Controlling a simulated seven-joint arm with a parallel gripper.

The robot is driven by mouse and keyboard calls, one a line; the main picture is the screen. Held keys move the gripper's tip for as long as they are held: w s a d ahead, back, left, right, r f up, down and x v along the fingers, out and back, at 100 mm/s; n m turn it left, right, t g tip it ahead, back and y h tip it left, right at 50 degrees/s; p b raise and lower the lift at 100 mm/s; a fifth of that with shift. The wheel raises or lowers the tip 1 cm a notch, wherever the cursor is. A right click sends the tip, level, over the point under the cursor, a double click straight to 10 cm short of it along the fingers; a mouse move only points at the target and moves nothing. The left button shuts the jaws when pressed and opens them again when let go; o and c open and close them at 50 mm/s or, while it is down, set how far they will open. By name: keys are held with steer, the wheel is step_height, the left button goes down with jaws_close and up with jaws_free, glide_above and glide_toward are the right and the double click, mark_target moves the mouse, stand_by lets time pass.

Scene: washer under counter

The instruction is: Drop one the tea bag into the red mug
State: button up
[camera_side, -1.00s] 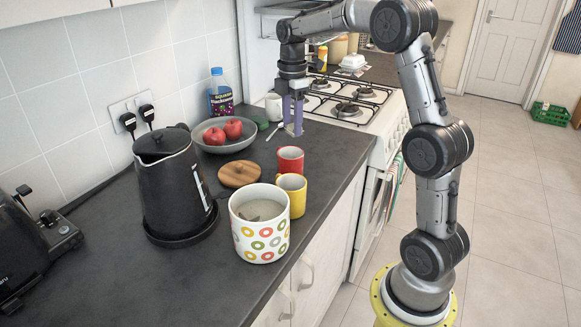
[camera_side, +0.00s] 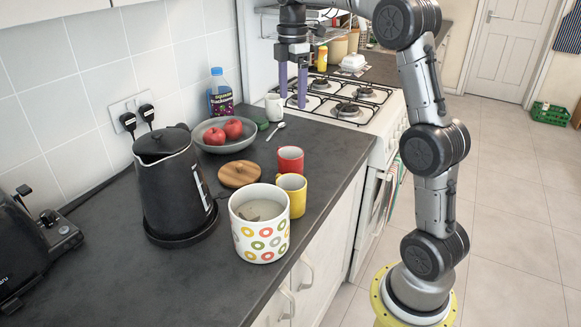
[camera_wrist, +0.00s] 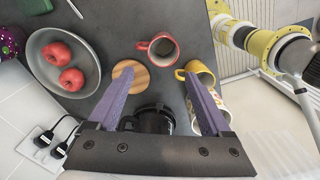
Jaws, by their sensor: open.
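The red mug (camera_side: 290,161) stands upright on the dark counter, behind the yellow mug. It also shows in the wrist view (camera_wrist: 161,48), seen from above. A large white canister with coloured rings (camera_side: 260,234) stands open in front of the yellow mug; greyish contents, possibly tea bags, show inside. In the wrist view the canister is mostly hidden behind a finger. My gripper (camera_side: 293,98) is open and empty, above the far end of the counter near the stove. Its purple fingers (camera_wrist: 133,63) are spread wide in the wrist view. No separate tea bag is clearly visible.
A yellow mug (camera_side: 293,193) stands between the canister and red mug. A round wooden lid (camera_side: 239,174), a black kettle (camera_side: 172,187), a bowl (camera_side: 232,146) with red apples and a spoon (camera_side: 275,131) are nearby.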

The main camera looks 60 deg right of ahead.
step_height(320, 180, up, 6)
stand_by(0.4)
